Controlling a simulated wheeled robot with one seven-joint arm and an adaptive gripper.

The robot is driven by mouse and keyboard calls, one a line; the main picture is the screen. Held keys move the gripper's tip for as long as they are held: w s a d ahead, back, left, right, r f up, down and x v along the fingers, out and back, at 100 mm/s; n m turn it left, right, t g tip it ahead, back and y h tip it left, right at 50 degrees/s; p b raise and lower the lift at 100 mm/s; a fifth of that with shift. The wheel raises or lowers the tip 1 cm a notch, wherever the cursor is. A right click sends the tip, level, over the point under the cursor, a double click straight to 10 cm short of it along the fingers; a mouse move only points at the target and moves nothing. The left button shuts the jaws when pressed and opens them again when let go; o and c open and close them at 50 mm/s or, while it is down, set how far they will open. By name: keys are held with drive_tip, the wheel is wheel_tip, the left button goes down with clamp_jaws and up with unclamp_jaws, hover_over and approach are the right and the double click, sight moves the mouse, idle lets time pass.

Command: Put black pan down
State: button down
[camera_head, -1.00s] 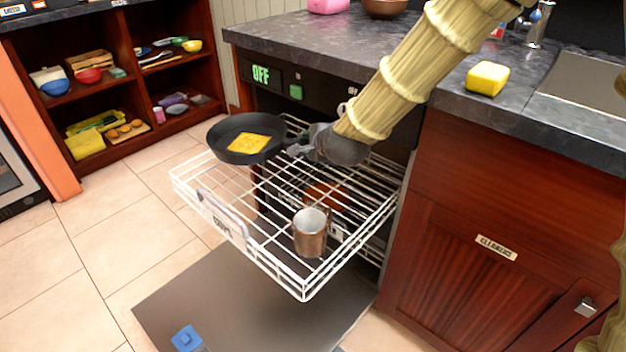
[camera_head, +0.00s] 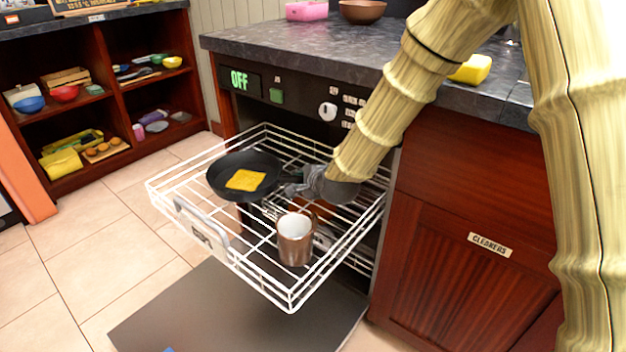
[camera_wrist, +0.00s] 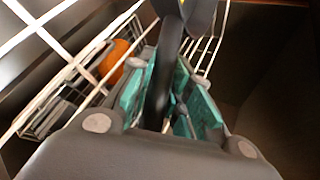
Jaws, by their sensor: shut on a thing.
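The black pan (camera_head: 220,181) is in the head view, over the left back part of the pulled-out white wire rack (camera_head: 273,291). A yellow square slice (camera_head: 246,180) lies in it. The pan looks level; I cannot tell whether its bottom touches the wires. My gripper (camera_head: 299,183) is shut on the pan's handle, at the pan's right. In the wrist view, the dark handle (camera_wrist: 160,85) runs between the teal pads of my gripper (camera_wrist: 165,95).
A copper mug (camera_head: 295,246) stands on the rack, in front of my gripper. An orange round thing (camera_wrist: 113,60) shows below in the wrist view. The open door (camera_head: 230,310) lies low under the rack. The counter (camera_head: 310,50) is behind, with a cleaners cabinet (camera_head: 460,280) at right.

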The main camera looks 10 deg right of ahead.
drive_tip(key=shift+w+d+r, duration=0.1)
drive_tip(key=shift+w+d, duration=0.2)
drive_tip(key=shift+w, duration=0.1)
drive_tip(key=shift+w+d+f+b, duration=0.25)
drive_tip(key=shift+w+d+b, duration=0.3)
drive_tip(key=shift+w+d, duration=0.05)
drive_tip(key=shift+w+d+f+b, duration=0.25)
drive_tip(key=shift+w+d+b, duration=0.3)
drive_tip(key=shift+d, duration=0.05)
drive_tip(key=shift+f, duration=0.1)
drive_tip(key=c, duration=1.6)
unclamp_jaws()
drive_tip(key=shift+s, duration=0.1)
